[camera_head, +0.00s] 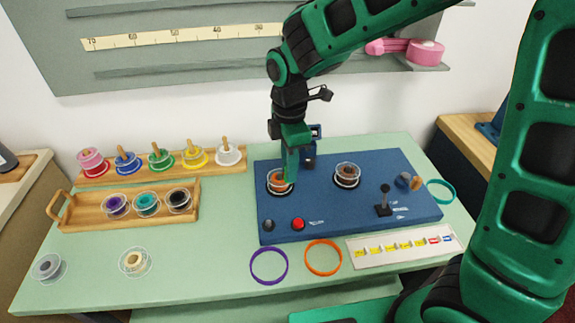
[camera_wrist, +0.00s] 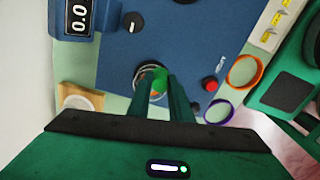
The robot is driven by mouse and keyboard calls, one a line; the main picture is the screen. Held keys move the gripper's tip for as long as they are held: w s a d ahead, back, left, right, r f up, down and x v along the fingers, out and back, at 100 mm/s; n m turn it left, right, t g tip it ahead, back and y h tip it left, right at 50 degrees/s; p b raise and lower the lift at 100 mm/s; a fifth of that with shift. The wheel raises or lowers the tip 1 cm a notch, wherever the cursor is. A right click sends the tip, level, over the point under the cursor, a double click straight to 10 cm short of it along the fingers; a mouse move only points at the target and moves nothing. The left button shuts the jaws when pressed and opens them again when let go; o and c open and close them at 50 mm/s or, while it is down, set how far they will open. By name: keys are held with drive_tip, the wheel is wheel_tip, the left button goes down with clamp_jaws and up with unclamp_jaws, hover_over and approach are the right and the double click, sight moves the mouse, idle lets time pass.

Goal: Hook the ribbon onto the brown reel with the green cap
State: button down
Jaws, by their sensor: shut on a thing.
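My gripper (camera_head: 288,176) points down over the left reel (camera_head: 273,187) on the blue panel (camera_head: 320,210). In the wrist view its fingers (camera_wrist: 161,92) close in on a small green piece (camera_wrist: 160,76), which looks like the green cap, at this reel (camera_wrist: 148,71). The fingers hide part of the reel. The right reel (camera_head: 347,176), dark brown in a clear flanged spool, stands apart on the panel with no green cap showing. I cannot make out a loose ribbon end.
A red button (camera_head: 298,224), a black lever (camera_head: 384,202) and a display reading 0.0 (camera_wrist: 79,18) are on the panel. Purple (camera_head: 268,266) and orange rings (camera_head: 323,257) lie in front. A wooden tray (camera_head: 75,219) of spools stands left.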

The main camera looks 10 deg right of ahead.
drive_tip(key=shift+r, duration=2.45)
